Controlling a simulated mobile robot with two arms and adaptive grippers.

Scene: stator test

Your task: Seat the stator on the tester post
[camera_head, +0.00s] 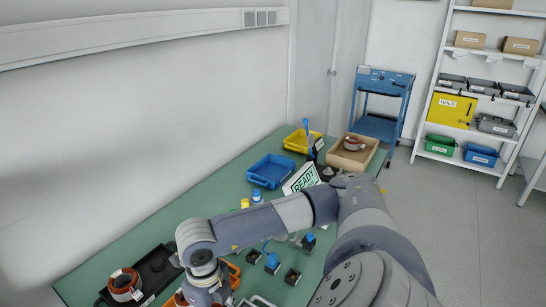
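One stator (124,284), a ring with reddish-brown windings, is at the black tray (158,268) at the lower left of the green bench. Another stator (353,143) sits in a light wooden tray (364,158) at the far end. A dark device (328,173) stands beside the READY sign; I cannot tell whether it bears the tester post. My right arm enters from the lower right and bends left across the bench. Its gripper (204,291) points down right of the black tray, cut by the lower edge; its fingertips are not clear. My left gripper is out of view.
Orange bins (234,272) lie partly under my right wrist. Small dark blocks (292,277) stand to their right. Blue (271,170) and yellow (301,140) bins and a READY sign (301,178) stand farther back. A blue cart (380,105) and white shelves (438,90) are beyond.

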